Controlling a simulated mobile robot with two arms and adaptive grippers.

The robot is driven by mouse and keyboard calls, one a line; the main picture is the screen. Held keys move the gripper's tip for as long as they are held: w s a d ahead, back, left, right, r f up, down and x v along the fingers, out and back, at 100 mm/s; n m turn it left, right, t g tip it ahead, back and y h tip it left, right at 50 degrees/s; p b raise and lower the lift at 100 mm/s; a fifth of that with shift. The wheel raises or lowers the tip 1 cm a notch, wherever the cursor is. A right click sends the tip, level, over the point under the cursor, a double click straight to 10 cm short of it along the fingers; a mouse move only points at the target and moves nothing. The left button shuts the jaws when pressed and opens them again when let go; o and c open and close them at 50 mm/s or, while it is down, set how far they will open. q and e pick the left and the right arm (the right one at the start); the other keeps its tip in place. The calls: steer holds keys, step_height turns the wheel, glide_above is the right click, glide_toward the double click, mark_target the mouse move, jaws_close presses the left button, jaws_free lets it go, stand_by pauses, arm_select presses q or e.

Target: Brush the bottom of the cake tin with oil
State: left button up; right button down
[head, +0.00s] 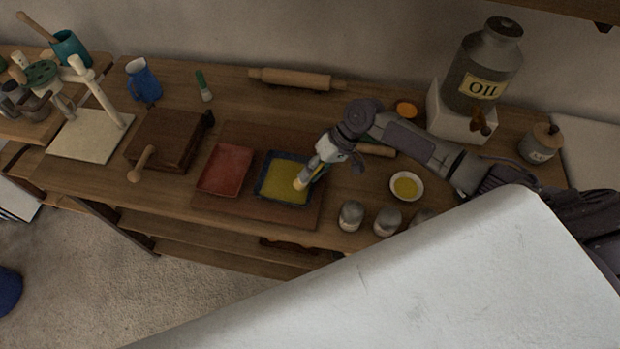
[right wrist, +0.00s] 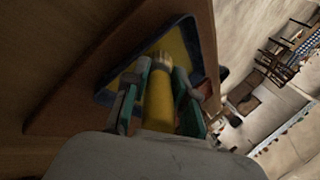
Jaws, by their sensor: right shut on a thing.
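My right gripper (head: 322,163) is shut on a brush with a yellow handle, which also shows in the right wrist view (right wrist: 158,105). The brush's pale bristle end (head: 299,184) points down over the blue-rimmed cake tin (head: 278,187). The bristles look to be at the tin's floor, but I cannot tell whether they touch. The tin's floor is yellow; its rim also shows in the right wrist view (right wrist: 190,40). A small white bowl of yellow oil (head: 406,186) stands to the right. My left gripper is not in view.
A red tin (head: 226,168) lies left of the cake tin, on the same brown board (head: 236,207). Several small jars (head: 350,215) line the front edge. A rolling pin (head: 296,79) and the large oil can (head: 484,65) are at the back. A wooden box (head: 168,138) stands left.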

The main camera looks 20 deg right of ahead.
step_height(320, 180, up, 6)
steer(key=p, duration=0.6)
steer(key=shift+r, duration=0.15)
steer(key=shift+r+p, duration=0.6)
steer(key=shift+r, duration=0.85)
